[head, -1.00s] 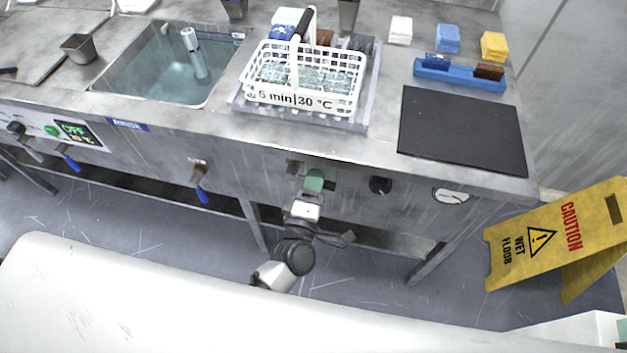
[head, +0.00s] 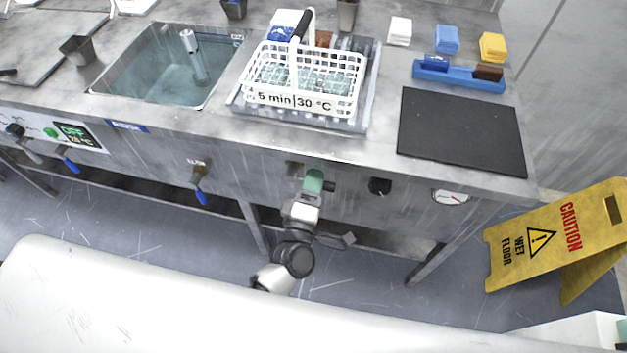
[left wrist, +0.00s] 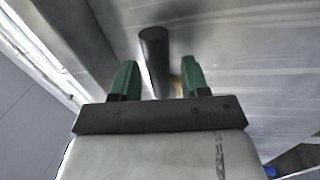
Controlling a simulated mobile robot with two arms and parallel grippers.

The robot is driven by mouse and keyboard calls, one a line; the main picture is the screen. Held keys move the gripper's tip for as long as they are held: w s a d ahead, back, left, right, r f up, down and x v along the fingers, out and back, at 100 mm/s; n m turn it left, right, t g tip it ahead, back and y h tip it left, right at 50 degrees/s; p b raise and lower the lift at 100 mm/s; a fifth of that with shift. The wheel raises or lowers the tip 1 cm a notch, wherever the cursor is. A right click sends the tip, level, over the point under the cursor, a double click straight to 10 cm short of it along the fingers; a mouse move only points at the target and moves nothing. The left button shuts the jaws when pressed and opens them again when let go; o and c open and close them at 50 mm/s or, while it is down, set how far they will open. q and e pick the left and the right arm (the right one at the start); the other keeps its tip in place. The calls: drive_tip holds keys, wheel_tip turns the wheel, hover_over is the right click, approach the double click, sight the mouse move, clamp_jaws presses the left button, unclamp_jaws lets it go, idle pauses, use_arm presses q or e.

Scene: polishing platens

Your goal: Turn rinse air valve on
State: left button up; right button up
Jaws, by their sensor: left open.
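My left gripper (head: 314,180) is at the front panel of the bench, below the white basket. In the left wrist view its two green fingers (left wrist: 157,80) are apart. A dark cylindrical handle (left wrist: 155,55) stands between them, with a gap on each side; whether a finger touches it is unclear. In the head view a dark stub (head: 330,187) shows just right of the gripper, probably the same handle. The gripper hides most of the valve body, and its label cannot be read. My right gripper is not in view.
A black knob (head: 380,186) and a round gauge (head: 451,196) are on the panel to the right. A blue-handled valve (head: 200,188) is to the left. The basket (head: 345,100) stands above on the bench. A yellow caution sign (head: 545,240) stands on the floor at right.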

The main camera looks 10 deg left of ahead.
use_arm(q)
drive_tip(key=s+f+b, duration=0.1)
drive_tip(key=s+f, duration=0.1)
drive_tip(key=s, duration=0.8)
drive_tip(key=shift+s+a, duration=0.25)
drive_tip(key=shift+a, duration=0.05)
drive_tip(key=s+a+f+m+g+h+p, duration=0.1)
drive_tip(key=s+f+m+g, duration=0.2)
drive_tip(key=f, duration=0.5)
drive_tip(key=s+a+f+m+g+p, duration=0.2)
drive_tip(key=f+m+g, duration=0.1)
drive_tip(key=f+m, duration=0.3)
drive_tip(key=s+a+f+m+g+h+p, duration=0.1)
drive_tip(key=s+f+m+g, duration=0.2)
drive_tip(key=f, duration=0.6)
drive_tip(key=s+a+f+m+g+y+p, duration=0.1)
drive_tip(key=s+a+f+m+g, duration=0.2)
drive_tip(key=s, duration=0.6)
drive_tip(key=s+a+f+m+g+y+p, duration=0.2)
drive_tip(key=s+a+f+m+g, duration=0.1)
drive_tip(key=s+a+f+g, duration=0.4)
drive_tip(key=s+f, duration=0.1)
drive_tip(key=s, duration=0.2)
drive_tip(key=shift+a, duration=0.4)
